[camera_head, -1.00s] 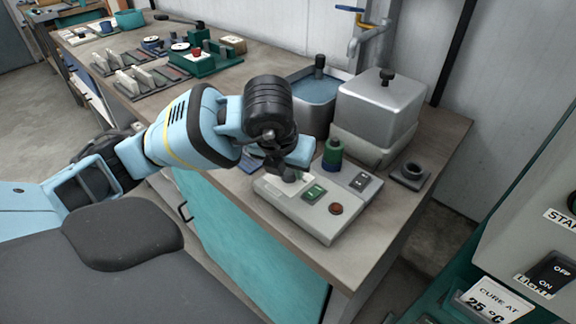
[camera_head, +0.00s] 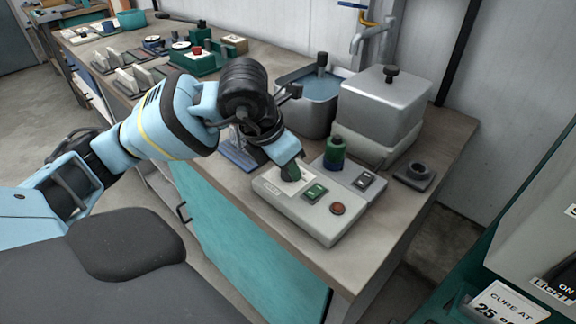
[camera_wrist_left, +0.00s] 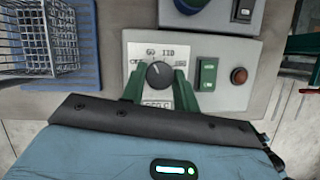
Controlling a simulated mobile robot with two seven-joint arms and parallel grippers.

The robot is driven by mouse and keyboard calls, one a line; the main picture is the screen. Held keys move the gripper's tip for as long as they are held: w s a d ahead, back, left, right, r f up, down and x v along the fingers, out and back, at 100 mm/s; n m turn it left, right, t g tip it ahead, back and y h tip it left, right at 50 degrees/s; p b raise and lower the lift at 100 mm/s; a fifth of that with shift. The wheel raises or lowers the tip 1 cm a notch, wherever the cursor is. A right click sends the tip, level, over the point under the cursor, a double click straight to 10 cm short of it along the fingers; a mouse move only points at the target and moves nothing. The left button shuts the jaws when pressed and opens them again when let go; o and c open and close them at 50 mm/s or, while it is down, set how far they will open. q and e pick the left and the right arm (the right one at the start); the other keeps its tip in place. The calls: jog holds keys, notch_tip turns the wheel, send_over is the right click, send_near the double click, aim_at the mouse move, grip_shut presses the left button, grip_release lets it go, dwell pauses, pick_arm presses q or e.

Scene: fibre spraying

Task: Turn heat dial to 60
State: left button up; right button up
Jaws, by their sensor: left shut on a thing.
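The heat dial (camera_wrist_left: 159,75) is a dark round knob with a pale pointer mark, on a white label plate of the grey control box (camera_head: 320,222). The label reads something like 60 and 110 above the dial; the rest is partly covered. My left gripper (camera_wrist_left: 157,84) is shut on the dial, with a green finger on either side of it. In the head view my left gripper (camera_head: 291,172) reaches down onto the box from the upper left and hides most of the dial. My right gripper is in neither view.
A green switch (camera_head: 315,192) and a red-brown button (camera_head: 338,209) sit right of the dial. A wire basket (camera_wrist_left: 38,40) lies on a blue mat.

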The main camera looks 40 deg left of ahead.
aim_at(273, 183)
pick_arm(q)
jog(key=shift+m, duration=0.8)
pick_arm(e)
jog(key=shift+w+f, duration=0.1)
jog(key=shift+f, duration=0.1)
pick_arm(q)
jog(key=shift+h, duration=0.3)
jog(key=o, duration=1)
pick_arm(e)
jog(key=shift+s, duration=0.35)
pick_arm(q)
jog(key=shift+r, duration=0.1)
jog(key=v, duration=0.7)
jog(key=shift+s+a+r, duration=0.1)
jog(key=shift+r, duration=0.2)
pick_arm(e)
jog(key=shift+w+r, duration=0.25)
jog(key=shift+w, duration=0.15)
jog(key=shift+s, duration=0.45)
